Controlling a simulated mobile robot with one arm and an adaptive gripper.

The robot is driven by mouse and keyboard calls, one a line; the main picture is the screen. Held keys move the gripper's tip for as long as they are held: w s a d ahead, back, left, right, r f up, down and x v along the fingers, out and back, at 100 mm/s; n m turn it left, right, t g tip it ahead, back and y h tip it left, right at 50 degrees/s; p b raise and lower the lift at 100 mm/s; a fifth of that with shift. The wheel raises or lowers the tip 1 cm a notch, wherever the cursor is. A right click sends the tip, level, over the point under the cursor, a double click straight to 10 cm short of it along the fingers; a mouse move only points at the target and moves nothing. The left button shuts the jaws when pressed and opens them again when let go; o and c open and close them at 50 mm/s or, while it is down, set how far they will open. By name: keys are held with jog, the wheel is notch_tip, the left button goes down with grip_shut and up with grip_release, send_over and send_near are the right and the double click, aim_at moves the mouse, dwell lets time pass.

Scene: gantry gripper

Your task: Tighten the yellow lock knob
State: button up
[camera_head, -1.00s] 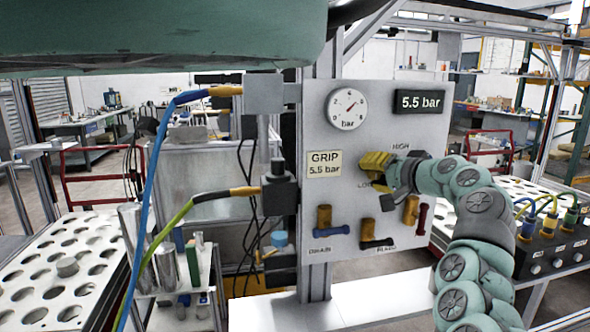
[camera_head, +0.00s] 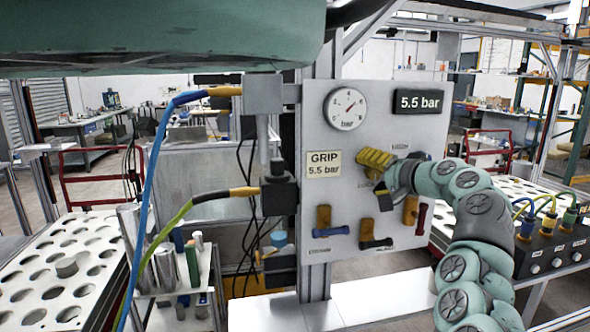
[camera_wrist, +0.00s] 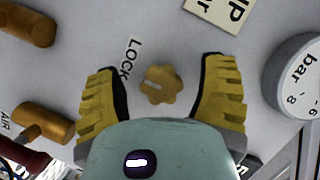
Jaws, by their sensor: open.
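The yellow lock knob (camera_wrist: 161,85) is a small lobed knob on the grey panel, beside the printed word LOCK, in the wrist view. It has a pale slot mark on it. My gripper (camera_wrist: 163,88) is open, with one ribbed yellow finger on each side of the knob and a visible gap to each. In the head view my gripper (camera_head: 372,165) is in front of the panel (camera_head: 345,230), under the gauge, and hides the knob. I cannot tell how far the fingertips are from the panel surface.
On the panel are a round gauge (camera_head: 345,108), a 5.5 bar display (camera_head: 419,102), a GRIP label (camera_head: 324,164) and brass valves with blue (camera_head: 328,228), black (camera_head: 372,240) and red handles. Hoses hang at left. A perforated tray (camera_head: 40,275) stands at far left.

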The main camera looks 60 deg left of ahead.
jog(key=shift+d, duration=0.1)
jog(key=shift+d+r, duration=0.25)
jog(key=shift+d, duration=0.25)
jog(key=v, duration=1)
jog(key=shift+d, duration=0.4)
